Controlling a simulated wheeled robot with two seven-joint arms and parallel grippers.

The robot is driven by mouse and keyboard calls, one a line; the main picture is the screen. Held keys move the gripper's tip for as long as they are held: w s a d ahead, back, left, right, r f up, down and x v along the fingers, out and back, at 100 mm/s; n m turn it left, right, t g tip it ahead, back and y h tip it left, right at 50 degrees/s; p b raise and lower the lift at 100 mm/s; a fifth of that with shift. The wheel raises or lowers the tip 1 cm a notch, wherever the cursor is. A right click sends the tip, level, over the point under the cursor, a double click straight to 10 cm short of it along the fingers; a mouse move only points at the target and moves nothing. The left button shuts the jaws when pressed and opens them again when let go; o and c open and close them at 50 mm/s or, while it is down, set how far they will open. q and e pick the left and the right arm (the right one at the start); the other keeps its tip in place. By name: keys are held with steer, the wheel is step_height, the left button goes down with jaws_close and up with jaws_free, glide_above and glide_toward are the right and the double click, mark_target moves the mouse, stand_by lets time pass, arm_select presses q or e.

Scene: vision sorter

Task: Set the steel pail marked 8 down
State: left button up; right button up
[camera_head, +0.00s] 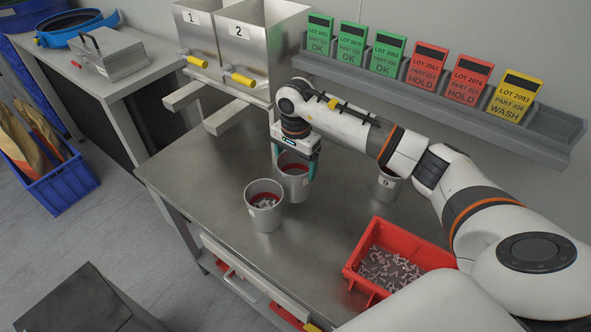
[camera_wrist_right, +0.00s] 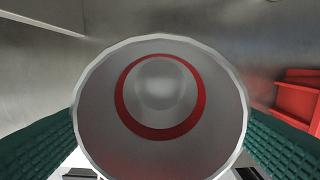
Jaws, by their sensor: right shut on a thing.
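A steel pail (camera_head: 294,185) with a red ring inside is held in my right gripper (camera_head: 297,165), over the steel table. Its number is not readable here. In the right wrist view I look down into the pail (camera_wrist_right: 225,115); it is upright and looks empty, with green fingers on both sides. The right gripper (camera_wrist_right: 160,140) is shut on its walls. I cannot tell whether its base touches the table. My left gripper is not in view.
Another steel pail (camera_head: 264,220), holding small parts, stands just in front. A third pail (camera_head: 388,187) stands to the right, partly behind my arm. A red bin (camera_head: 347,268) of small parts is at the front right. Two hoppers (camera_head: 262,50) stand behind. The table's left part (camera_head: 200,170) is clear.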

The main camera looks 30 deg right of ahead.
mark_target(295, 173)
steer(key=f, duration=0.2)
steer(key=f+p, duration=0.1)
steer(key=f, duration=0.1)
steer(key=shift+w+d, duration=0.15)
steer(key=shift+w, duration=0.2)
steer(key=shift+f, duration=0.1)
steer(key=shift+s+f, duration=0.1)
steer(key=shift+s, duration=0.05)
steer(key=o, duration=1.3)
steer(key=shift+c, duration=0.2)
